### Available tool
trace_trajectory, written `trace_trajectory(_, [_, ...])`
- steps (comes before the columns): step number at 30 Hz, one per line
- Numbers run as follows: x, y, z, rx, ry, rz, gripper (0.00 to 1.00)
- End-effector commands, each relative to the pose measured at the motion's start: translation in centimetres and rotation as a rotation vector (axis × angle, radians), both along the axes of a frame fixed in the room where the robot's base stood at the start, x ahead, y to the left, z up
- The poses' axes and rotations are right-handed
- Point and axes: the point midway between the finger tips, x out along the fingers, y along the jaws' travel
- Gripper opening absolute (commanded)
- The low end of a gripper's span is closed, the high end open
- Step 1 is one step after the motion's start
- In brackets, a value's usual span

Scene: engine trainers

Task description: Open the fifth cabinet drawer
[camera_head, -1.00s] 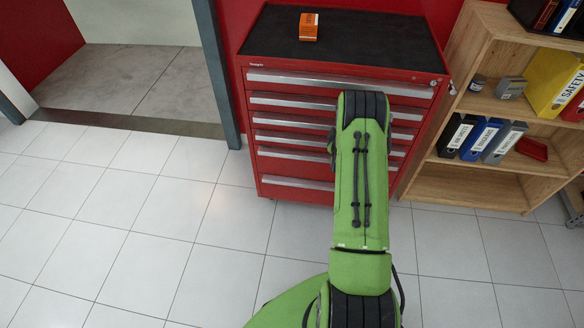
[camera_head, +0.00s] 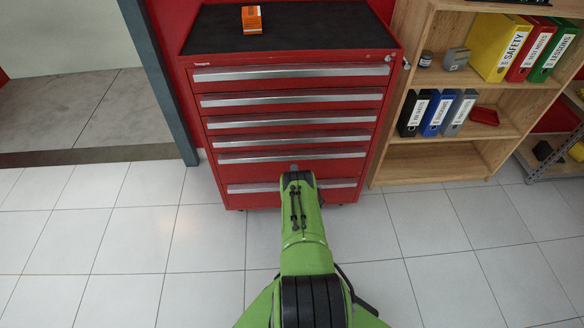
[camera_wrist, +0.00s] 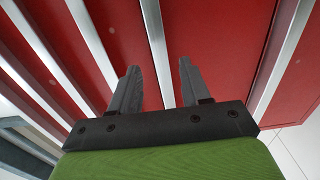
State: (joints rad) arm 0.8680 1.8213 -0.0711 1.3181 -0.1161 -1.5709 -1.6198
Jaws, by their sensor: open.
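The red cabinet (camera_head: 217,176) stands against the wall with several stacked drawers, all looking shut, each with a long silver handle bar. Counted from the top, the fifth drawer's handle (camera_head: 250,158) sits above a tall red panel, with the lowest handle (camera_head: 255,188) beneath. My green arm reaches the lower middle of the cabinet front and hides most of my gripper in the head view. In the wrist view my gripper (camera_wrist: 160,85) is open and empty. A handle bar, seemingly the fifth (camera_wrist: 154,35), runs between its fingers in the picture; contact cannot be told.
An orange box (camera_head: 251,19) lies on the cabinet's black top. A wooden shelf (camera_head: 420,165) with binders stands close at the right. A grey door frame (camera_head: 160,80) is at the left. The tiled floor (camera_head: 130,240) before the cabinet is clear.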

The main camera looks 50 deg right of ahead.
Motion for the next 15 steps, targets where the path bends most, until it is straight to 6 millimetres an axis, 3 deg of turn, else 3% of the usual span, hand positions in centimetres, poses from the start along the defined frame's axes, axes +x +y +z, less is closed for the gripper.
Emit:
trace_trajectory(6, [3.1, -3.6, -0.4, 0.000, -0.003, -0.001, 0.47])
trace_trajectory(15, [4.2, -4.7, 0.0, 0.002, 0.001, 0.001, 0.47])
